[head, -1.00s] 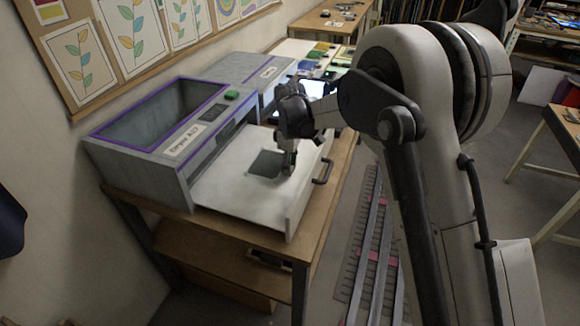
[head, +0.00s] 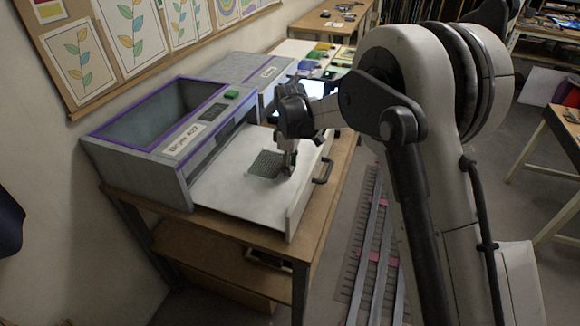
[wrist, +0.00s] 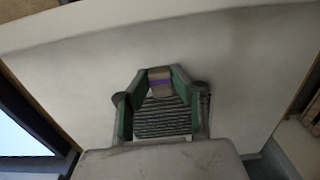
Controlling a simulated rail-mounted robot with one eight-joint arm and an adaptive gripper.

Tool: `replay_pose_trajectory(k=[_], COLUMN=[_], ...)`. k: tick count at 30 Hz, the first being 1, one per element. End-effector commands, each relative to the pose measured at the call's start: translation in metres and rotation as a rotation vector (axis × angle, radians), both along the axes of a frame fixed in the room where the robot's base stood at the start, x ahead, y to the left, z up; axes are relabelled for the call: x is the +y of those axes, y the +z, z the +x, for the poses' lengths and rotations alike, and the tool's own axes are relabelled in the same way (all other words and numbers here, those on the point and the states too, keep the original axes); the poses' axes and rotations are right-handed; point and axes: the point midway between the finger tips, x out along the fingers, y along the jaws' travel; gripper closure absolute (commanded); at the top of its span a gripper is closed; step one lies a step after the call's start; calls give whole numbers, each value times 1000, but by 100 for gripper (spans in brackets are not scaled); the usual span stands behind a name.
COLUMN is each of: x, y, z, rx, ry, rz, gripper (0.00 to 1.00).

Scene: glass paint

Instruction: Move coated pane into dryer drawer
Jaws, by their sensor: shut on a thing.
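The dryer drawer (head: 225,190) is pulled out of the grey, purple-trimmed dryer (head: 130,155). A dark ribbed square (head: 266,163) shows on its pale floor, and also in the wrist view (wrist: 162,118). My gripper (head: 288,168) is low over the drawer, at the right edge of that square. The pane's outline cannot be told apart from the ribbed square. I cannot tell whether it touches the floor.
The drawer front with its dark handle (head: 322,170) stands just right of my gripper. A wooden table (head: 313,225) carries the dryer. Coloured glass pieces (head: 318,54) lie on a bench behind. Rails (head: 375,240) run along the floor at right.

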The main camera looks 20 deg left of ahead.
Motion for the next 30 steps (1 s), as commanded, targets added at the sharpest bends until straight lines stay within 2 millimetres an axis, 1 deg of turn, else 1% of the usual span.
replay_pose_trajectory(k=[11,12,16,25,28,30], x=[0,0,0,0,0,0], y=[-3,-3,-3,-1,6,16], z=[0,0,0,0,0,0], rx=[0,0,0,0,0,0], ry=[0,0,0,0,0,0], rz=[0,0,0,0,0,0], gripper=[100,74,57,57,57,57])
